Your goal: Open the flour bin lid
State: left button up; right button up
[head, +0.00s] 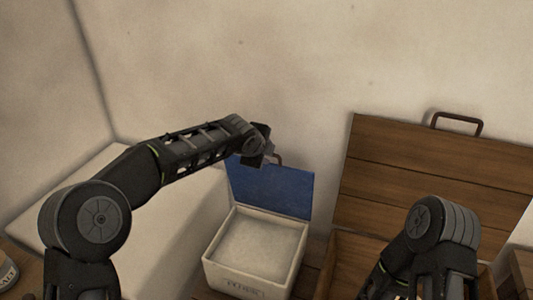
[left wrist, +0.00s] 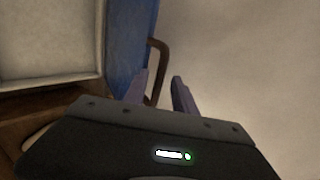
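The flour bin (head: 253,277) is a white box with dark lettering on its front, its pale contents showing inside. Its blue lid (head: 272,188) stands raised, upright at the back edge. A brown handle (head: 277,157) is on the lid's upper edge. My left gripper (head: 266,158) is at that upper edge, beside the handle. In the left wrist view, my left gripper (left wrist: 159,78) has its fingers apart, with the handle (left wrist: 159,62) showing between them and a gap to the right finger. My right arm shows at the lower right; its gripper is out of sight.
A wooden chest with a raised plank lid (head: 430,175) and a metal handle stands right of the bin. A pale block-like surface (head: 150,225) lies left of it. A plain wall (head: 300,70) is close behind. A jar (head: 6,270) is at the left edge.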

pick_arm(q)
jog(key=b+v, duration=0.2)
jog(key=v, duration=0.5)
jog(key=shift+r, duration=0.1)
